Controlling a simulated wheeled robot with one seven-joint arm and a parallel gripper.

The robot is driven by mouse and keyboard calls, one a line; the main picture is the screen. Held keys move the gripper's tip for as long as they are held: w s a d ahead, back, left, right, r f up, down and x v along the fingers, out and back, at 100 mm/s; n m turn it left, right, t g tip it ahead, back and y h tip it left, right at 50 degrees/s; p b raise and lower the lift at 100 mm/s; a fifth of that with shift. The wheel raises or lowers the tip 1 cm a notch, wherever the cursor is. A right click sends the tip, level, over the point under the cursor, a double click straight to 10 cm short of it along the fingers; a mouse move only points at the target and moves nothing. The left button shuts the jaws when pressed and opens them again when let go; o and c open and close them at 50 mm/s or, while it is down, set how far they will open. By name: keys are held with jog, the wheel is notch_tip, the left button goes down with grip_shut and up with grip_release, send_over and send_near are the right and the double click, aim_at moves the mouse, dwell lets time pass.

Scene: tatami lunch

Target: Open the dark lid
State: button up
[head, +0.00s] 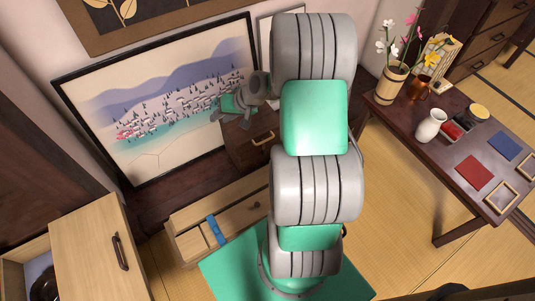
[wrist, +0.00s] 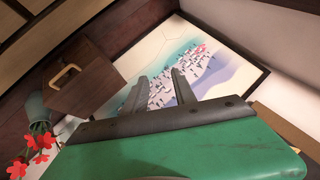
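The dark lid appears to be the dark brown wooden panel (head: 240,152) with a brass handle (head: 263,138), below the framed picture and left of my arm. My arm hides its right part in the head view. In the wrist view the dark brown box-like piece (wrist: 92,88) and its pale brass handle (wrist: 65,75) lie to the left of my fingers. It looks closed. My gripper (head: 230,119) is above and left of the handle, in front of the picture. In the wrist view my gripper (wrist: 160,90) has its two fingers apart, with nothing between them.
A large framed landscape picture (head: 165,140) leans behind my gripper. A light wooden drawer unit (head: 240,207) stands below. A light cabinet (head: 95,245) is at lower left. A low table (head: 445,195) with vases stands right. Red flowers (wrist: 38,145) show in the wrist view.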

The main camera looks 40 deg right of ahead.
jog(key=w+d+f+m+t+b, duration=0.1)
jog(key=d+f+m+t+b, duration=0.2)
jog(key=f, duration=0.6)
jog(key=d+f+m+t+b, duration=0.1)
jog(key=d+f+m+b, duration=0.15)
jog(key=d+f, duration=0.5)
jog(key=s+d+f+m+t+h+b, duration=0.3)
jog(key=d+f+m, duration=0.15)
jog(key=f, duration=0.35)
jog(key=s+d+f+m+t+h+b, duration=0.2)
jog(key=s+d+f+m, duration=0.25)
jog(key=f, duration=0.25)
jog(key=b+x, duration=0.1)
jog(key=x, duration=0.7)
jog(key=shift+w+a+b, duration=0.2)
jog(key=shift+a+b, duration=0.1)
jog(key=shift+b, duration=0.05)
jog(key=shift+r, duration=0.1)
jog(key=shift+c, duration=0.3)
grip_shut()
